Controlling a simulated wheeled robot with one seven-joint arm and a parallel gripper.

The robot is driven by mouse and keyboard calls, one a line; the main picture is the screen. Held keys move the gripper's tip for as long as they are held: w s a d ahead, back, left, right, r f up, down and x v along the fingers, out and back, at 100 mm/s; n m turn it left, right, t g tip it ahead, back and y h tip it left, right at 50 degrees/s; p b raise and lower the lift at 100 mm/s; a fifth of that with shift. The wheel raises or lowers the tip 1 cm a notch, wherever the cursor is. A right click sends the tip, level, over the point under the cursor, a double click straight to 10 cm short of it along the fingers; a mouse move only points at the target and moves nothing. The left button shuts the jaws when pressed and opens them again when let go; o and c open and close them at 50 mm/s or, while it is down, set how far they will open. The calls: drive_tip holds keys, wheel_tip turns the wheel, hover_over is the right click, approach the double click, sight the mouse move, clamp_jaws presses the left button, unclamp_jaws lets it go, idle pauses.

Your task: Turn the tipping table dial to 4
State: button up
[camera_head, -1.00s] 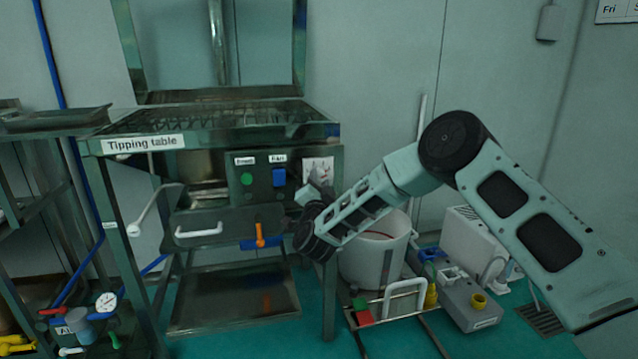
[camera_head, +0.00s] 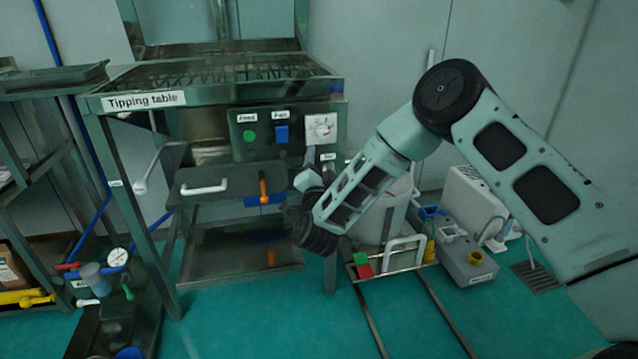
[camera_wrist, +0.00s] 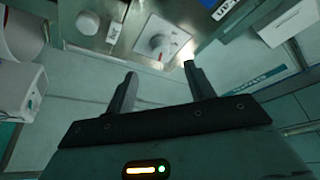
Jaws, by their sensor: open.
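The tipping table (camera_head: 215,75) stands at left centre in the head view. The dial (camera_wrist: 160,42) also shows in the wrist view, ahead of the fingertips. The numbers are too small to read. My gripper (camera_head: 310,162) is just below the dial in the head view, pointing up towards the panel. In the wrist view my gripper (camera_wrist: 160,75) is open and empty, its fingers apart and not around the knob.
Another round knob (camera_wrist: 87,23) is left of the dial in the wrist view. Below the panel are a white handle (camera_head: 205,188) and an orange lever (camera_head: 264,190). A white bucket (camera_head: 375,220) stands behind my arm.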

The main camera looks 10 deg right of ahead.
drive_tip(key=b+v, duration=0.1)
drive_tip(key=v, duration=0.7)
drive_tip(key=shift+b, duration=0.35)
drive_tip(key=shift+f, duration=0.1)
